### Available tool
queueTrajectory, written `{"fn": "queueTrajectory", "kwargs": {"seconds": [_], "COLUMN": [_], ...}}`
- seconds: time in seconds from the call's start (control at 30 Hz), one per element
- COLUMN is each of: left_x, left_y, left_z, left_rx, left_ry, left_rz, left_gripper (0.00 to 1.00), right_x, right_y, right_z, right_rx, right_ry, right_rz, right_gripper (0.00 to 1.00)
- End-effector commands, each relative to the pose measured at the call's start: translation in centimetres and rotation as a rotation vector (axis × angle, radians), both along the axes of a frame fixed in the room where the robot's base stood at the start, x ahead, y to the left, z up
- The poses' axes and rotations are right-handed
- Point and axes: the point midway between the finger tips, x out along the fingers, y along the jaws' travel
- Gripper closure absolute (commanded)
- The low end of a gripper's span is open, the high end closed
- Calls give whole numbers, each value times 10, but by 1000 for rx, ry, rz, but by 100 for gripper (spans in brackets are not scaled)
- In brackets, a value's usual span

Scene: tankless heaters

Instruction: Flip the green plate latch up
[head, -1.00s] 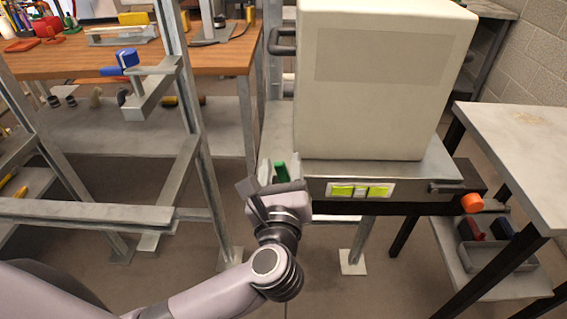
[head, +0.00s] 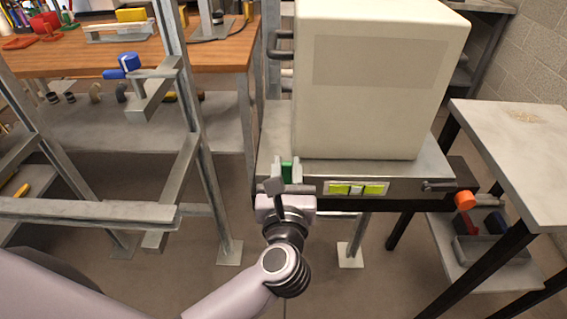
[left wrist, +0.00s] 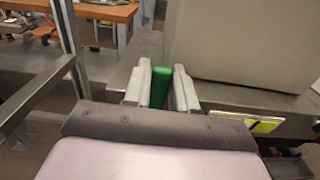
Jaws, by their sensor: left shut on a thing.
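The green plate latch (head: 287,171) stands upright at the front left corner of the metal shelf plate under the large beige heater box (head: 375,75). My left gripper (head: 287,172) is at the latch, with one finger on each side of it. In the left wrist view the latch (left wrist: 160,88) sits between the two pale fingers (left wrist: 161,90), and the gripper is shut on it. The latch's lower end is hidden behind the fingers and gripper body. My right gripper is not in view.
A grey table (head: 520,150) stands at right.

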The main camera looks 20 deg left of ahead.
Motion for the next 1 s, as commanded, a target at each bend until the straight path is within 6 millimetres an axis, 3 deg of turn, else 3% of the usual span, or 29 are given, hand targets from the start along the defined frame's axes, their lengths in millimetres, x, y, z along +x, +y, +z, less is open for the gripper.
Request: {"fn": "queueTrajectory", "kwargs": {"seconds": [0.23,0.27,0.3,0.77,1.0], "left_x": [1,1,1,0,0], "left_y": [1,1,1,0,5], "left_z": [1,1,1,0,-2], "left_rx": [6,6,6,2,-80], "left_ry": [-3,-3,-2,-3,-31], "left_rz": [1,1,1,0,-1], "left_gripper": [100,64,53,53,53], "right_x": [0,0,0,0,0], "right_y": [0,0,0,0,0], "right_z": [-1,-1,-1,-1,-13], "right_rx": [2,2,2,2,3], "right_ry": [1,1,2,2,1], "right_rz": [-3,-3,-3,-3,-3], "right_gripper": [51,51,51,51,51]}}
